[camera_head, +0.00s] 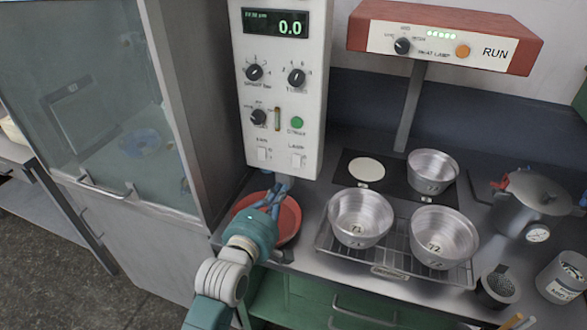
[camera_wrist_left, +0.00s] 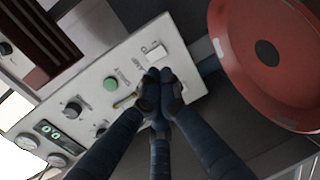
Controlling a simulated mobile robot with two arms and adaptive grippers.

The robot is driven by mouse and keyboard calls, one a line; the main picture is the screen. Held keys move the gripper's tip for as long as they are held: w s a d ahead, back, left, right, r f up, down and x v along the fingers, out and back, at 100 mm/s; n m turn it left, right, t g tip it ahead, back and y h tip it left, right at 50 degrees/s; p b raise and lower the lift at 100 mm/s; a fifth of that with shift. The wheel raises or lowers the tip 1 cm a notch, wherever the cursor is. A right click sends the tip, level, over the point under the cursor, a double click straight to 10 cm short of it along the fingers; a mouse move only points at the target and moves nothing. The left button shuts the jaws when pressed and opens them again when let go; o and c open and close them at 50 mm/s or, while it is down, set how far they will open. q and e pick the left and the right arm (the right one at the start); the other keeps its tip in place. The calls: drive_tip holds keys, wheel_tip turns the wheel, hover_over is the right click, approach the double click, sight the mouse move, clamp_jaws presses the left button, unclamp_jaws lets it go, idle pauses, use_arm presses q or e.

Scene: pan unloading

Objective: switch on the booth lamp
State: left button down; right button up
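The tall white control panel (camera_head: 310,90) carries two small white rocker switches low down. The right one, labelled LAMP (camera_head: 296,160), also shows in the left wrist view (camera_wrist_left: 157,52); I cannot tell which way it is set. The left switch (camera_head: 263,154) is hidden behind my fingers in the wrist view. My left gripper (camera_head: 284,181) is just below the panel's lower edge in the head view. In the wrist view its fingertips (camera_wrist_left: 160,82) are together, empty, beside the lamp switch; contact cannot be told. My right gripper is not in view.
A red pan (camera_head: 289,222) lies under my left gripper and also shows in the wrist view (camera_wrist_left: 290,75). Metal pots (camera_head: 360,218) stand on a wire rack (camera_head: 390,262) to the right. A glass-fronted cabinet (camera_head: 100,110) stands left. A red unit marked RUN (camera_head: 520,50) is at upper right.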

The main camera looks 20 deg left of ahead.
use_arm(q)
approach(297, 165)
drive_tip(key=w, duration=0.2)
drive_tip(key=w+p, duration=0.1)
drive_tip(key=w, duration=0.1)
drive_tip(key=w+p, duration=0.1)
drive_tip(key=w, duration=0.1)
drive_tip(key=shift+d+f, duration=0.1)
drive_tip(key=shift+f, duration=0.25)
drive_tip(key=shift+w+f+p, duration=0.15)
drive_tip(key=shift+w+p, duration=0.15)
drive_tip(key=shift+w, duration=0.15)
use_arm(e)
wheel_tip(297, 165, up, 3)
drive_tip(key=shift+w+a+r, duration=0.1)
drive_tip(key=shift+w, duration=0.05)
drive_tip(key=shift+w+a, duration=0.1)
